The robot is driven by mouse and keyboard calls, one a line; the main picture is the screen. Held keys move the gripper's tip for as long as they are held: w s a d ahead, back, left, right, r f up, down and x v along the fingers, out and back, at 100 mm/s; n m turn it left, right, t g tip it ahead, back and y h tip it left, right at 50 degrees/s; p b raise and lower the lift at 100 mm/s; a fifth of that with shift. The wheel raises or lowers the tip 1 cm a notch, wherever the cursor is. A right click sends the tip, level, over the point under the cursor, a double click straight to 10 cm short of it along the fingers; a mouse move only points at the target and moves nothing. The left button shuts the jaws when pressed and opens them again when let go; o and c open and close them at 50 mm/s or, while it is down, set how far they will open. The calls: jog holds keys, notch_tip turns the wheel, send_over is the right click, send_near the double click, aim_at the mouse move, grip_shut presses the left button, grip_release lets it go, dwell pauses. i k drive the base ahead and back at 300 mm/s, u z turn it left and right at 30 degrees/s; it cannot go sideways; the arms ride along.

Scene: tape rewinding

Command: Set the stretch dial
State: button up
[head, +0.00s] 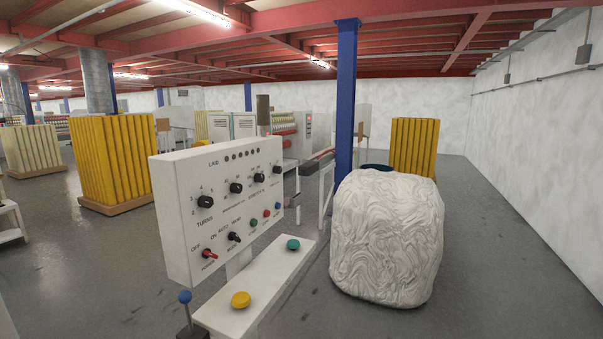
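A white control panel (185,240) stands left of the picture's middle in the head view, turned at an angle. A row of black dials crosses its face: a leftmost one (205,202) above a label that seems to read TURNS, then a second (236,188), a third (259,178) and a fourth (277,170) at the right. The other dial labels are too small to read, so I cannot tell which is the stretch dial or its setting. My gripper is not in view.
Below the dials are a red switch (208,254), a black knob (234,237) and small coloured buttons. A shelf (268,270) juts out with yellow (240,300) and green (293,244) buttons. A blue-ball lever (185,297) stands in front.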

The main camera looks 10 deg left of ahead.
aim_at(260, 178)
jog(key=z, duration=0.15)
jog(key=i, duration=0.8)
jog(key=u, duration=0.9)
jog(key=i, duration=0.7)
jog(key=u, duration=0.8)
